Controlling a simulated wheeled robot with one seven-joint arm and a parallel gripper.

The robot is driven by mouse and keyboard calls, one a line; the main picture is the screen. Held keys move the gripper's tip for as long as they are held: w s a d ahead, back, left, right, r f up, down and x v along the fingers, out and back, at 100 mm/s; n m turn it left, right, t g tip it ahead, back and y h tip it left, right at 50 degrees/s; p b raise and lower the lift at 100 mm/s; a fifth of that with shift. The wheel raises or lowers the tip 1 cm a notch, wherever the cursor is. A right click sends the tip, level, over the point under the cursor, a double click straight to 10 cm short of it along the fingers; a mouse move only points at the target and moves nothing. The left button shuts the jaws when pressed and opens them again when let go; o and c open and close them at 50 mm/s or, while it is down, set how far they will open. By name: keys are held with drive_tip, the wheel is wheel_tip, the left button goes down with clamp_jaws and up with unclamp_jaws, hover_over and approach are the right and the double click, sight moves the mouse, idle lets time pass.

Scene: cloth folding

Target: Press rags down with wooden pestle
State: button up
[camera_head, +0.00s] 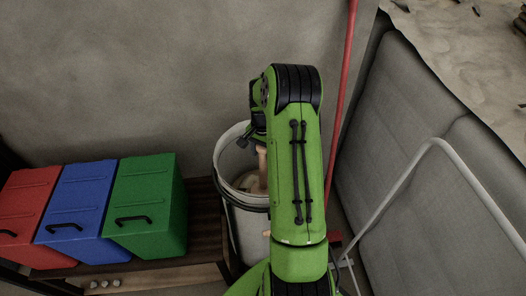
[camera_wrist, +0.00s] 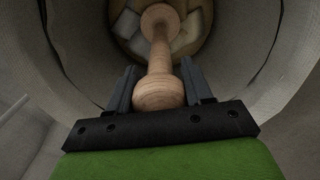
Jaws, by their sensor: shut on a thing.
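The wooden pestle (camera_wrist: 161,62) is in my gripper (camera_wrist: 160,88), its rounded near end between the two dark fingers. The fingers are shut on it. Its far end reaches down into the white bucket (camera_head: 244,238), over or against the pale rags (camera_wrist: 188,33) at the bottom; I cannot tell whether it touches them. In the head view part of the pestle (camera_head: 262,172) shows at the bucket mouth, and my green arm hides the bucket's right side. My gripper (camera_head: 258,138) is partly hidden there, above the bucket's rim.
Red (camera_head: 30,215), blue (camera_head: 78,210) and green (camera_head: 147,208) bins stand on a dark wooden bench (camera_head: 203,215) left of the bucket. A red pole (camera_head: 343,75) leans behind my arm. A grey padded panel (camera_head: 425,120) and a bent pale tube (camera_head: 396,188) are on the right.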

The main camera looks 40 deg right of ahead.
wheel_tip(320, 180, up, 30)
drive_tip(key=p, duration=2.2)
drive_tip(key=shift+r, duration=0.25)
drive_tip(key=shift+w+f, duration=0.1)
drive_tip(key=shift+f, duration=0.05)
